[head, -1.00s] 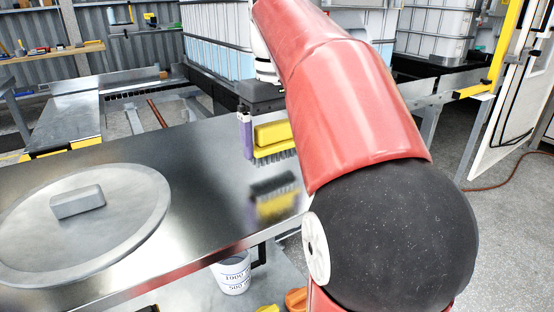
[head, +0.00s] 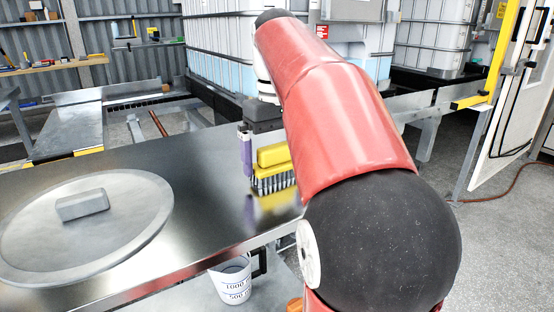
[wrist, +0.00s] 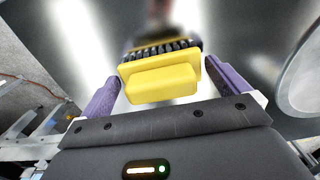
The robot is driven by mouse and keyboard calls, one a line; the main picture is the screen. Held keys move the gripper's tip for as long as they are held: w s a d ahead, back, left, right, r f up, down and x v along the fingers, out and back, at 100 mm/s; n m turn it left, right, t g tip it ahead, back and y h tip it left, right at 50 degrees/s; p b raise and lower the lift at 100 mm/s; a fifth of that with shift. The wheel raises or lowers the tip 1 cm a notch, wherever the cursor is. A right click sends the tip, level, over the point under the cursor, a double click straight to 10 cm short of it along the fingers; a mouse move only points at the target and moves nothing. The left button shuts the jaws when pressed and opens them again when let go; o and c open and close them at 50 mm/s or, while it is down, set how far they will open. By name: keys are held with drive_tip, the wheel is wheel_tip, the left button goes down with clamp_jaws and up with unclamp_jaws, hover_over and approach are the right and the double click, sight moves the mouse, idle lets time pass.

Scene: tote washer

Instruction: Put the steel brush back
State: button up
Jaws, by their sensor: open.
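The steel brush (head: 273,155) has a yellow block and dark bristles. In the head view it stands bristles down on the shiny steel table (head: 205,165), its bristles meeting their own reflection. In the wrist view the brush (wrist: 162,82) lies between the two purple fingers of my gripper (wrist: 167,76). The gripper is open, with a gap clear at the right finger; the left finger is close to the block. In the head view one purple finger (head: 246,153) shows at the brush's left; the other is hidden behind my red arm.
A round metal lid (head: 130,225) with a block handle lies on the table to the left. A white measuring bucket (head: 232,278) stands below the table's front edge. Caged white tanks (head: 225,55) stand behind. The table between lid and brush is clear.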

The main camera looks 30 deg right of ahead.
sight(275, 143)
drive_tip(key=r, duration=0.2)
drive_tip(key=w+r, duration=0.1)
drive_tip(key=r, duration=0.1)
drive_tip(key=shift+d+r, duration=0.1)
drive_tip(key=shift+r, duration=1.2)
